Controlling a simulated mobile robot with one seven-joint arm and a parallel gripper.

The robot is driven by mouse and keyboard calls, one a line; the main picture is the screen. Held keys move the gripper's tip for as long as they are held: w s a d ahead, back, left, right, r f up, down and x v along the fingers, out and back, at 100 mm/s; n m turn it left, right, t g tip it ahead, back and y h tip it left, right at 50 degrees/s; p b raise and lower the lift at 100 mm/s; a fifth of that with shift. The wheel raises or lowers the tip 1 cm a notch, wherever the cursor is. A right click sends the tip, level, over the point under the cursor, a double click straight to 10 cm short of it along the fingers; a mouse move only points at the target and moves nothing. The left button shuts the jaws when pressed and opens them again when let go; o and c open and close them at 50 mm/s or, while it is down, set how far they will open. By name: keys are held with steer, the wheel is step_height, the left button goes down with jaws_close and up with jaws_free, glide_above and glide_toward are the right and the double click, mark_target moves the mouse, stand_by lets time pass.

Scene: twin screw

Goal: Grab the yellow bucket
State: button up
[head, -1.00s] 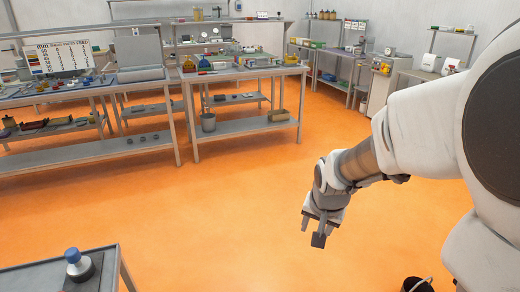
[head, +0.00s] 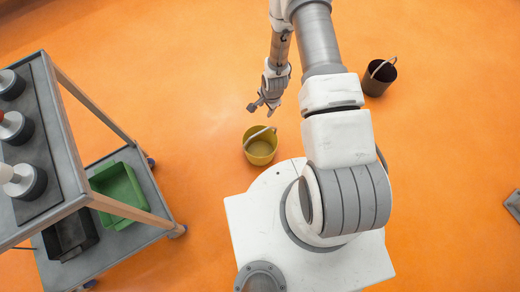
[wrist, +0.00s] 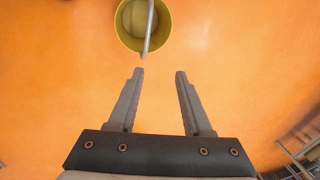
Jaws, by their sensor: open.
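The yellow bucket (head: 260,150) stands upright on the orange floor in the head view, just in front of my white base. Its grey handle stands up across its opening. My gripper (head: 262,107) is above and slightly beyond the bucket in the head view. In the wrist view the bucket (wrist: 143,22) is at the top, cut by the frame edge, with its handle running down toward the fingers. My gripper (wrist: 160,74) is open there, with nothing between its two fingers. The fingertips appear apart from the handle.
A dark bucket (head: 379,76) stands on the floor to the right of my arm. A grey cart (head: 75,185) at the left holds a green bin (head: 119,195) and a black bin (head: 70,234) on its lower shelf. The floor around the yellow bucket is clear.

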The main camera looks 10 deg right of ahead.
steer(key=m, duration=0.1)
glide_toward(263, 131)
steer(key=b+x, duration=0.2)
steer(key=x, duration=0.1)
steer(key=b+x, duration=0.3)
steer(key=x, duration=0.1)
steer(key=shift+s+a+f, duration=0.2)
steer(key=shift+a+f, duration=0.05)
steer(key=shift+f, duration=0.05)
steer(key=shift+b+x, duration=1.9)
steer(key=shift+x, duration=1.2)
steer(key=shift+w, duration=0.15)
steer(key=shift+c, duration=0.2)
jaws_close()
steer(key=shift+r, duration=0.1)
